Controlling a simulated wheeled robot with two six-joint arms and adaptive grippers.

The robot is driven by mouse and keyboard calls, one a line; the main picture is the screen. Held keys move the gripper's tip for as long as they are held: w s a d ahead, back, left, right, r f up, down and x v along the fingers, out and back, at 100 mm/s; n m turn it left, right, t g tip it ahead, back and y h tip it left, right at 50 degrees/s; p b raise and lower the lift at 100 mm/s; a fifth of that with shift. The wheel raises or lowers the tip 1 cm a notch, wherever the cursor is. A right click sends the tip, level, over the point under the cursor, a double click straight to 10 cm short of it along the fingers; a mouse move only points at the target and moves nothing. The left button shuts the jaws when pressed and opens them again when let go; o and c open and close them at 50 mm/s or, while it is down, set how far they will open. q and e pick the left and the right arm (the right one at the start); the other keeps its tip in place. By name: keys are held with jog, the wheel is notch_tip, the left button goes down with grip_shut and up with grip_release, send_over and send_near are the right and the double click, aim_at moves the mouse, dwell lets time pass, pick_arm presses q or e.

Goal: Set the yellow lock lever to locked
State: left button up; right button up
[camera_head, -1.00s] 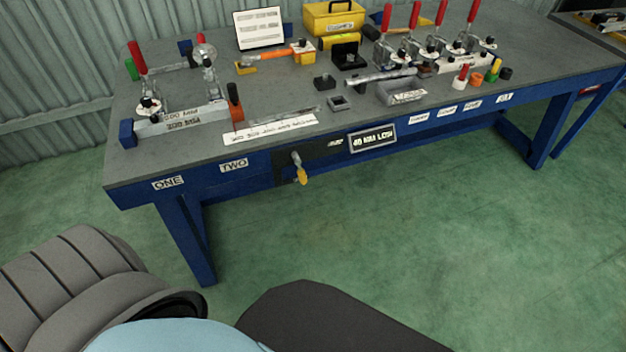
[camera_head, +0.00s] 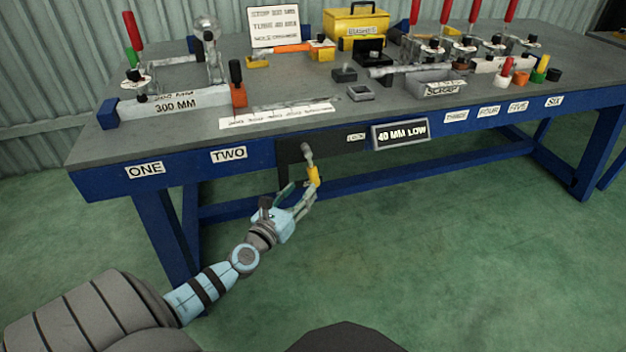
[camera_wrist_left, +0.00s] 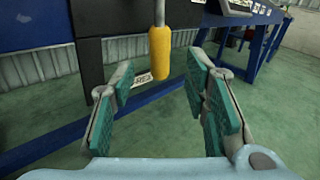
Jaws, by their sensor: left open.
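The yellow lock lever (camera_head: 314,175) hangs down from a metal pivot on a dark plate (camera_head: 290,152) at the front edge of the blue bench. A small label on the plate is too small to read surely. My left gripper (camera_head: 299,192) is open just below and left of the lever in the head view. In the left wrist view the lever's yellow grip (camera_wrist_left: 159,53) hangs ahead of the gap between the open fingers (camera_wrist_left: 160,98). I cannot tell that any finger touches it. My right gripper is not in view.
The blue workbench (camera_head: 205,178) has a grey top with red-handled clamps (camera_head: 131,30), a yellow box (camera_head: 355,24) and a grey tray (camera_head: 445,84). A "40 MM LOW" sign (camera_head: 401,133) is right of the lever. Green floor (camera_head: 450,250) in front is clear.

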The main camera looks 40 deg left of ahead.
aim_at(311, 179)
pick_arm(q)
jog(key=w, duration=0.5)
jog(key=w+a+b, duration=0.1)
jog(key=w, duration=0.1)
jog(key=shift+w+f, duration=0.15)
jog(key=shift+w+a, duration=0.15)
jog(key=shift+w, duration=0.1)
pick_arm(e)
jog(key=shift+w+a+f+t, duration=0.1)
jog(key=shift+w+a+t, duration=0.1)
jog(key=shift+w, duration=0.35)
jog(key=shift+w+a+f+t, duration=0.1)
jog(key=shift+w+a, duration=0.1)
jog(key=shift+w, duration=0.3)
pick_arm(q)
grip_shut()
